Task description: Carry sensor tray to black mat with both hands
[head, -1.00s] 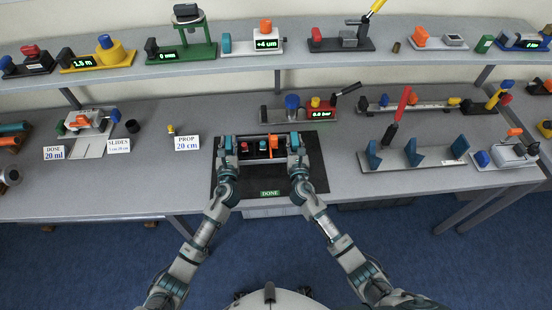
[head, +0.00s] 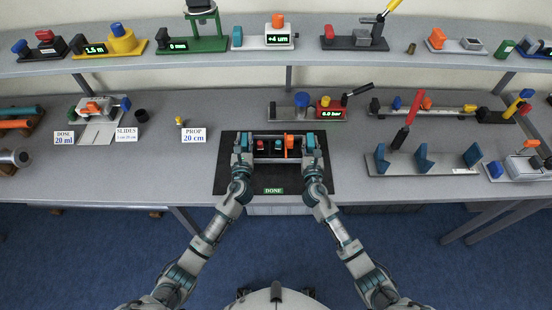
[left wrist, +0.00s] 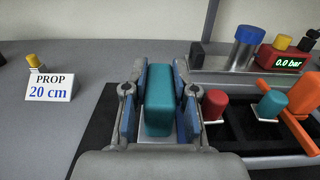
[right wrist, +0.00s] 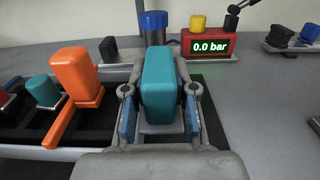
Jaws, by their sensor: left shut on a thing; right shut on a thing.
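The sensor tray (head: 270,156) is over the black mat (head: 238,187), and I cannot tell whether it touches the mat. It carries a red piece (left wrist: 214,104), a teal piece (left wrist: 270,105) and an orange valve-like piece (right wrist: 75,78). My left gripper (head: 243,150) is shut on the tray's left teal handle (left wrist: 159,100). My right gripper (head: 309,149) is shut on the right teal handle (right wrist: 158,85). Both handles stand upright between the fingers. The mat has a DONE label (head: 273,190) at its front edge.
Behind the mat stands a pressure device (head: 325,112) reading 0.0 bar, with a blue knob (head: 301,99). A PROP 20 cm card (head: 194,135) stands left of the mat. A rack with blue wedges (head: 422,160) lies to the right. Bare table lies between card and mat.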

